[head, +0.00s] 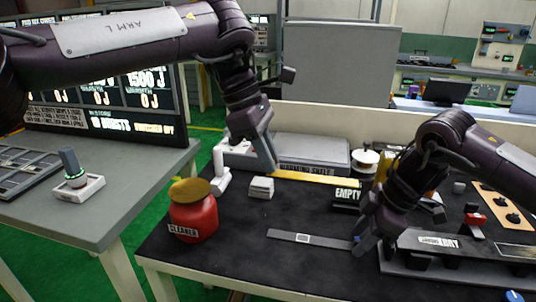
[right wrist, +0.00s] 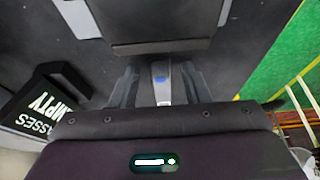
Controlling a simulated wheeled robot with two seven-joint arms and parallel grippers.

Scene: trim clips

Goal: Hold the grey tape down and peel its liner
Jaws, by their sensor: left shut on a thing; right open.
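The grey tape (head: 330,241) is a flat strip on the dark table, with a small white square on it and a blue mark at its right end. My right gripper (head: 366,240) is low over that end. In the right wrist view the tape end (right wrist: 162,90) with its blue mark lies between the open fingers; whether they touch it is unclear. My left gripper (head: 263,158) is away from the tape, behind and left of it. It is shut on what looks like a white tool (head: 221,170), though its grip is partly hidden. The liner cannot be told apart from the tape.
A red cleaner jar (head: 194,218) stands at the front left, and a small pale block (head: 261,188) lies behind the tape. A black EMPTY box (head: 346,196) stands behind my right gripper. A grey labelled part (head: 440,242) lies at the right. Table front of the tape is clear.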

